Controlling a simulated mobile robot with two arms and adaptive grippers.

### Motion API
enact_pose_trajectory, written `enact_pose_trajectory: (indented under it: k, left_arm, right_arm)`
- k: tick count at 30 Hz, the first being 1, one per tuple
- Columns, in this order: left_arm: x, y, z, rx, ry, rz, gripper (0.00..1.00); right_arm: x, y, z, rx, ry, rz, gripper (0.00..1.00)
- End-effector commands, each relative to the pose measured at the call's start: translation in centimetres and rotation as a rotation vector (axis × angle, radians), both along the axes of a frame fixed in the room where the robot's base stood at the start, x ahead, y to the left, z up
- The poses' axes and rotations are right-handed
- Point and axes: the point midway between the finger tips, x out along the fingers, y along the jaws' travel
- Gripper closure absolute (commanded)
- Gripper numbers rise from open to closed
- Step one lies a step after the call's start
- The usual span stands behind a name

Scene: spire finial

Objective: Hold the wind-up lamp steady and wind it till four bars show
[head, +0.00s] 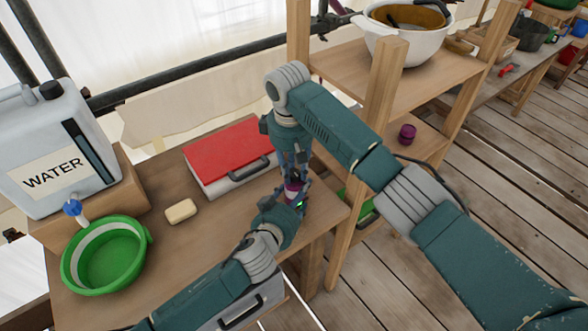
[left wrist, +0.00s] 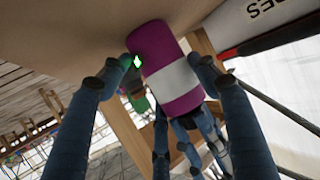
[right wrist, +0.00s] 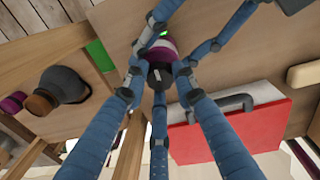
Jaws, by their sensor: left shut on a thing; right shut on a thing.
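The wind-up lamp (head: 291,188) is a small purple cylinder near the table's front right corner, mostly hidden by my grippers. In the left wrist view the lamp (left wrist: 172,75) shows a white band and a small green lit patch; its bars are too small to count. My left gripper (head: 292,203) is shut around the lamp's body from the near side. My right gripper (head: 291,175) comes down from above, shut on the dark winding knob (right wrist: 158,76) at the lamp's top. The lamp looks upright, its base at the tabletop.
On the table (head: 190,245) are a red-lidded case (head: 230,150) behind the lamp, a soap bar (head: 181,211), a green basin (head: 105,258) and a water container (head: 52,150). A wooden shelf (head: 420,85) with a white bowl (head: 405,42) stands close on the right.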

Motion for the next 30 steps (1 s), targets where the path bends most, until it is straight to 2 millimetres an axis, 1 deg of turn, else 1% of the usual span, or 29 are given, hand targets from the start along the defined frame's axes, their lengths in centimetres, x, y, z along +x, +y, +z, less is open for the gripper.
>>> enact_pose_trajectory:
  k: [1, 3, 11, 14, 17, 20, 27, 30]
  left_arm:
    - [-0.1, 0.0, -0.1, 0.000, 0.002, -0.001, 0.70]
    - [-0.1, 0.0, -0.1, 0.000, 0.002, -0.001, 0.70]
    - [-0.1, 0.0, -0.1, -0.001, 0.002, -0.001, 0.70]
    - [-0.1, 0.0, -0.1, -0.001, 0.002, -0.001, 0.70]
    - [-0.1, 0.0, -0.1, -0.001, 0.002, -0.001, 0.70]
    - [-0.1, 0.0, -0.1, -0.001, 0.002, -0.001, 0.70]
    - [-0.1, 0.0, -0.1, -0.001, 0.002, -0.001, 0.70]
    - [-0.1, 0.0, -0.1, -0.001, 0.002, -0.001, 0.70]
  right_arm:
    - [0.0, 0.1, 0.1, 0.002, -0.001, 0.002, 0.68]
    - [0.0, 0.1, 0.1, 0.002, -0.001, 0.003, 0.54]
    - [0.0, 0.1, 0.1, 0.001, 0.000, 0.003, 0.54]
    - [0.0, 0.1, 0.4, 0.002, -0.002, 0.003, 0.54]
    - [0.0, 0.2, 1.6, 0.003, -0.003, 0.003, 0.54]
    - [-0.1, 0.3, 3.5, 0.003, -0.005, 0.003, 0.54]
    - [-0.3, 0.6, 8.6, 0.004, -0.004, 0.003, 0.54]
    - [-0.5, 0.6, 10.2, 0.003, -0.003, 0.004, 0.54]
